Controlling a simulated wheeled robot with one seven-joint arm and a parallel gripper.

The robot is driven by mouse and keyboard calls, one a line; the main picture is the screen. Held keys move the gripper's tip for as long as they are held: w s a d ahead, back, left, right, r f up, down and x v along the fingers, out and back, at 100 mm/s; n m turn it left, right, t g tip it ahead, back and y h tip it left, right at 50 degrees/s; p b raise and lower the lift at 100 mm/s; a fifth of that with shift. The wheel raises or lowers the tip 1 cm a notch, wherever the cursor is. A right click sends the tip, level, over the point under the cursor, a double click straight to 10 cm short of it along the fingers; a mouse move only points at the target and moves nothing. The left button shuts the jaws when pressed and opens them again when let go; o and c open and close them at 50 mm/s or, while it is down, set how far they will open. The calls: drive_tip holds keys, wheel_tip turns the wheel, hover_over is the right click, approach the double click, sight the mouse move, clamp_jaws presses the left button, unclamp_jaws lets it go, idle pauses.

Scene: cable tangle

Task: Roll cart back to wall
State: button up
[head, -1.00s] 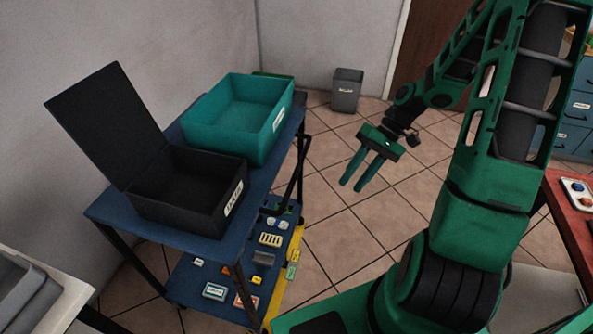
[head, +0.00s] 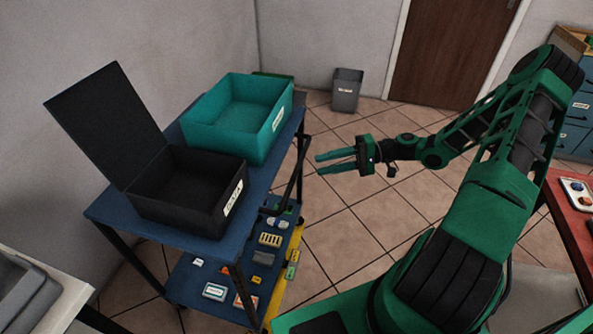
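The blue cart (head: 112,213) stands at the left, near the grey wall (head: 185,60). Its top shelf carries an open black lidded box (head: 180,210) and an empty teal bin (head: 236,138). Its lower shelf (head: 187,278) holds several small labelled items. A dark handle (head: 296,172) runs along the cart's right side. My gripper (head: 320,163) is to the right of the handle, its fingers apart and pointing left toward it. A gap shows between the fingertips and the handle. The gripper is empty.
A grey waste bin (head: 347,90) stands by the back wall, left of a brown door (head: 440,50). A red table (head: 570,225) is at the right edge and a pale surface with grey trays (head: 25,295) at the lower left. The tiled floor (head: 350,225) between is clear.

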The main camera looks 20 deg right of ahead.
sight(297, 168)
drive_tip(key=x, duration=0.9)
drive_tip(key=shift+a, duration=0.25)
drive_tip(key=shift+c, duration=0.6)
clamp_jaws()
drive_tip(key=shift+d+f, duration=0.1)
drive_tip(key=shift+d, duration=0.15)
drive_tip(key=shift+a, duration=0.15)
drive_tip(key=shift+w, duration=0.1)
